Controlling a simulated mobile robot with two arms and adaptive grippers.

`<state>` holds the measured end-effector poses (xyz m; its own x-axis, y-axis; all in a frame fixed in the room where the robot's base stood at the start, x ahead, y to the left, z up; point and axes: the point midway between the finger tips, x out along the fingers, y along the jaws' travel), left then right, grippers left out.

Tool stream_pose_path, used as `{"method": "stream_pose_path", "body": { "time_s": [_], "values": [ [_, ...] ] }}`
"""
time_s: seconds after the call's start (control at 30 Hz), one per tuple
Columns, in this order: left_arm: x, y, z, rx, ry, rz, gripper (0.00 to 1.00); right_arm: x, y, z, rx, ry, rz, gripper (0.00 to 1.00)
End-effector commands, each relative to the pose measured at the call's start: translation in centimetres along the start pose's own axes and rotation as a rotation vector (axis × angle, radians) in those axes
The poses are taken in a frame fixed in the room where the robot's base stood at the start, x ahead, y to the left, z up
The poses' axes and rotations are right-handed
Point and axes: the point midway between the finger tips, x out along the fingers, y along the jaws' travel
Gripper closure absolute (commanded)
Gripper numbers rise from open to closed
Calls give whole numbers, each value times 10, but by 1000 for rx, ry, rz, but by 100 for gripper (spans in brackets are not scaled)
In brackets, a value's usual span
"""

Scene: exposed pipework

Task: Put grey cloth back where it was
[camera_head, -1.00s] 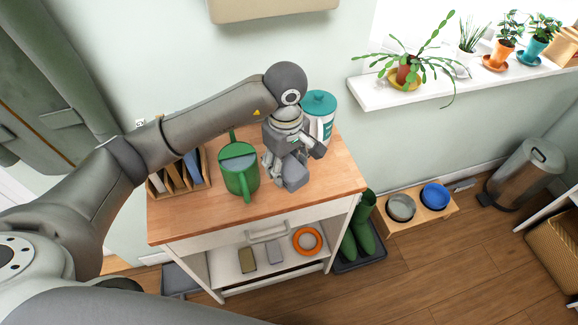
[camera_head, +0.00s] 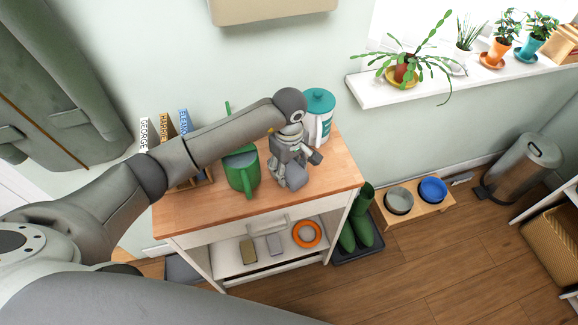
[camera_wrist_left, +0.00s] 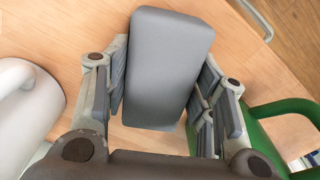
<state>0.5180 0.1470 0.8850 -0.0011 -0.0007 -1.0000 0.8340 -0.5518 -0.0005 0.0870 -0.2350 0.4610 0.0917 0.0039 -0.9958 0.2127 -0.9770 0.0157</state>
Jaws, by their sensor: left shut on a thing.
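The grey cloth (camera_wrist_left: 168,65) is a folded, block-like grey bundle between the fingers of my left gripper (camera_wrist_left: 165,85) in the left wrist view. My left gripper (camera_head: 289,164) is shut on it, just above or at the wooden top of the cart; I cannot tell whether the cloth (camera_head: 294,177) touches the top. It is right of the green watering can (camera_head: 243,172) and in front of the white jug with a teal lid (camera_head: 318,118). My right gripper is not in view.
The cart's wooden top (camera_head: 225,212) is bare along its front. Its lower shelf (camera_head: 232,268) holds an olive block (camera_head: 248,251), a grey block (camera_head: 274,244) and an orange ring (camera_head: 307,234). Green boots (camera_head: 357,230) stand right of the cart. Labelled files (camera_head: 167,130) stand behind my arm.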

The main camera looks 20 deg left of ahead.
Motion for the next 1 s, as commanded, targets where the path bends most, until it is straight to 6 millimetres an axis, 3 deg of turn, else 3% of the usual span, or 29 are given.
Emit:
{"method": "stream_pose_path", "body": {
  "time_s": [0.07, 0.1, 0.27, 0.73, 1.0],
  "values": [
    [4, 0, 0, 0, 1, 0, 75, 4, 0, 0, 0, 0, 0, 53],
    [4, 0, 0, 0, 0, 0, 48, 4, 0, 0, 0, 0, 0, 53],
    [2, 0, 0, 0, 0, 0, 27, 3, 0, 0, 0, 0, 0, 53],
    [-6, 1, -1, 0, 1, 4, 27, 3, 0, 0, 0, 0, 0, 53],
    [-61, 2, -1, 1, 3, 6, 27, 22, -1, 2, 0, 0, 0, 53]
  ]
}}
